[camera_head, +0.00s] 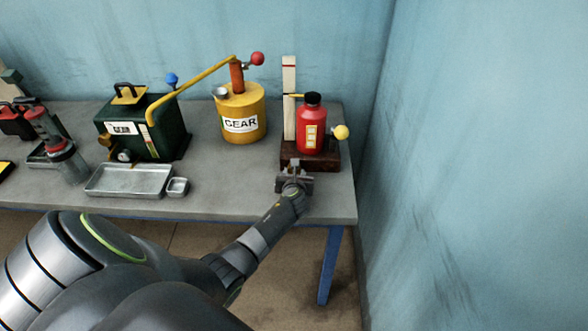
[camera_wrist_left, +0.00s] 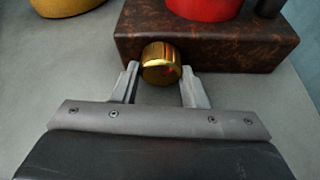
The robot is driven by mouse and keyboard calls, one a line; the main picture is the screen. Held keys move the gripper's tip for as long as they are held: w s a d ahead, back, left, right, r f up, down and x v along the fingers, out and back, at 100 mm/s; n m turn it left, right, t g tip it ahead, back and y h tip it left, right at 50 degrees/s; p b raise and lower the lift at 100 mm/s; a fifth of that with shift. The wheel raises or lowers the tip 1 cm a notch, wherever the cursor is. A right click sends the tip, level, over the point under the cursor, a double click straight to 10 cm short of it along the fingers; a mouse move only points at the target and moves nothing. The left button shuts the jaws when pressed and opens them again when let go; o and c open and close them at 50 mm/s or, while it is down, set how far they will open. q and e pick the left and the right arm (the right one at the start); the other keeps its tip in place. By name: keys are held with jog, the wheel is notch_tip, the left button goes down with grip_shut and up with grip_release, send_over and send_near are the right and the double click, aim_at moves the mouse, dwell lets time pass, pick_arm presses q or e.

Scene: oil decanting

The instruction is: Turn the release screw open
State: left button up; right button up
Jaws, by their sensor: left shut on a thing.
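The release screw is a round brass knob (camera_wrist_left: 161,62) on the front face of a dark brown base block (camera_wrist_left: 228,47). In the head view my gripper hides it. The block (camera_head: 325,163) stands at the right end of the bench and bears a red bottle (camera_head: 305,135) with a black cap. My left gripper (camera_head: 294,168) is at the front of the block. In the left wrist view my left gripper (camera_wrist_left: 160,74) has one finger on each side of the knob and is shut on it. My right gripper is in neither view.
A pale upright post (camera_head: 289,75) and a yellow ball (camera_head: 341,132) are by the bottle. Left stand a yellow GEAR can (camera_head: 255,101), a dark green box (camera_head: 170,140), a metal tray (camera_head: 110,183) and a small cup (camera_head: 177,186). A blue wall is close right.

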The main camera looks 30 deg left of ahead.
pick_arm(q)
jog(key=shift+m+y, duration=0.4)
jog(key=shift+m, duration=0.3)
jog(key=o, duration=1)
jog(key=p+v, duration=0.2)
jog(key=v, duration=1.5)
jog(key=shift+d+r, duration=0.2)
jog(key=shift+r, duration=0.05)
